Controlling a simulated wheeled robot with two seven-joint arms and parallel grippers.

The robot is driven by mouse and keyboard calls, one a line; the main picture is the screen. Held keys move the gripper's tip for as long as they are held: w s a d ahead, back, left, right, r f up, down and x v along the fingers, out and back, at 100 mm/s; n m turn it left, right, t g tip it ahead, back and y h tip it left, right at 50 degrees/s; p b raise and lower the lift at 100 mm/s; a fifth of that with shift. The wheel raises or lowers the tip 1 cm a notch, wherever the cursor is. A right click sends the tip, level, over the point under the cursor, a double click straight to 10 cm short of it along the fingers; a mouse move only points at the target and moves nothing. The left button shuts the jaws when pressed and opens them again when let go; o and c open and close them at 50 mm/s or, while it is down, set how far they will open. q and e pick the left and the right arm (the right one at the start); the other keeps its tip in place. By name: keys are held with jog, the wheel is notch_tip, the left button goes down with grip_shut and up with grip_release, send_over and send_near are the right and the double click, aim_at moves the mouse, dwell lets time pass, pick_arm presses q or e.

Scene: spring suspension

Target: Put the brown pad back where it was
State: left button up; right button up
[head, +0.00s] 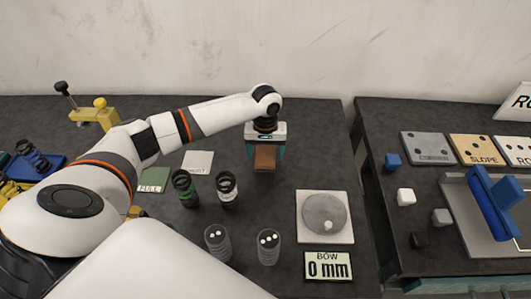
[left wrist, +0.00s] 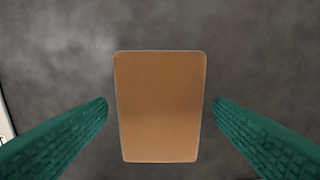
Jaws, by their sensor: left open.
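The brown pad (head: 265,159) is on the dark table top, below my left gripper (head: 265,160) in the head view. In the left wrist view the brown pad (left wrist: 160,108) is a flat rounded rectangle. It lies centred between the two green fingers of my left gripper (left wrist: 160,112), with a clear gap on each side. The left gripper is open and does not touch the pad's sides. I cannot tell whether the pad lies flat on the table or on something thin. My right gripper does not show.
Two dark springs, one green-banded (head: 185,188) and one white-banded (head: 227,190), stand left of the pad. A white plate with a grey disc (head: 325,215) and a "BOW 0 mm" display (head: 328,265) lie to the right. Two clear cylinders (head: 268,246) stand in front. Table behind the pad is bare.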

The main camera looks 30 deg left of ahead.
aim_at(266, 155)
pick_arm(q)
notch_tip(266, 155, up, 12)
jog(key=b, duration=0.1)
jog(key=shift+f, duration=0.2)
dwell(0.5)
